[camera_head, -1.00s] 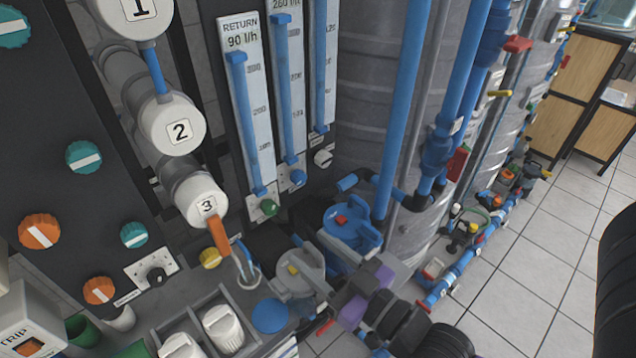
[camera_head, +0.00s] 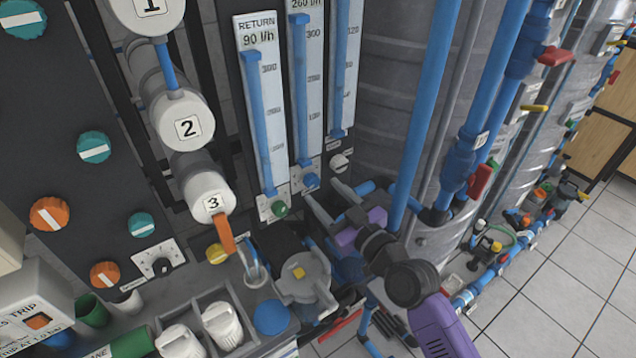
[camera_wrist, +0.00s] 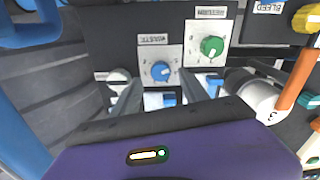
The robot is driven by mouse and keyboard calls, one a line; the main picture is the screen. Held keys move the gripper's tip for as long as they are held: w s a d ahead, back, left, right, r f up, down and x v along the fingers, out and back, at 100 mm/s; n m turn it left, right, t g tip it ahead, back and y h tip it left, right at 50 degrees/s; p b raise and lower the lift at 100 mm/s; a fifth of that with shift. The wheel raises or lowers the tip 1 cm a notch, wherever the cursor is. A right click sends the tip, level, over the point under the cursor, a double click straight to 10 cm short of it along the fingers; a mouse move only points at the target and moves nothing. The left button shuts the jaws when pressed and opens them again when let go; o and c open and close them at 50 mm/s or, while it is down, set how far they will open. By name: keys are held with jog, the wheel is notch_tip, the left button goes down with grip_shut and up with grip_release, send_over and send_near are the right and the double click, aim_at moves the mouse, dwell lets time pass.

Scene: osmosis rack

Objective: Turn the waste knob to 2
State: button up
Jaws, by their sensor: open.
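The waste knob is a small blue knob (camera_wrist: 160,71) on a white plate (camera_wrist: 153,53) labelled WASTE, seen upside down in the wrist view. In the head view the blue knob (camera_head: 312,182) sits below the middle flow gauge. Its pointer setting is too small to read. My gripper (camera_head: 319,190) is open, its two fingers reaching toward the panel. In the wrist view the fingertips (camera_wrist: 166,84) lie on either side of the blue knob in the picture, seemingly just short of it; contact cannot be told.
A green knob (camera_head: 280,208) and a white knob (camera_head: 338,162) flank the blue one closely. An orange-handled valve (camera_head: 225,232) and a grey-lidded housing (camera_head: 305,278) stand nearby. Blue vertical pipes (camera_head: 425,110) rise to the right. Tiled floor (camera_head: 545,290) is open at right.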

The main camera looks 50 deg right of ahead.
aim_at(315, 184)
jog(key=shift+p+x, duration=0.35)
jog(key=shift+x, duration=1.65)
jog(key=shift+c, duration=0.2)
grip_shut()
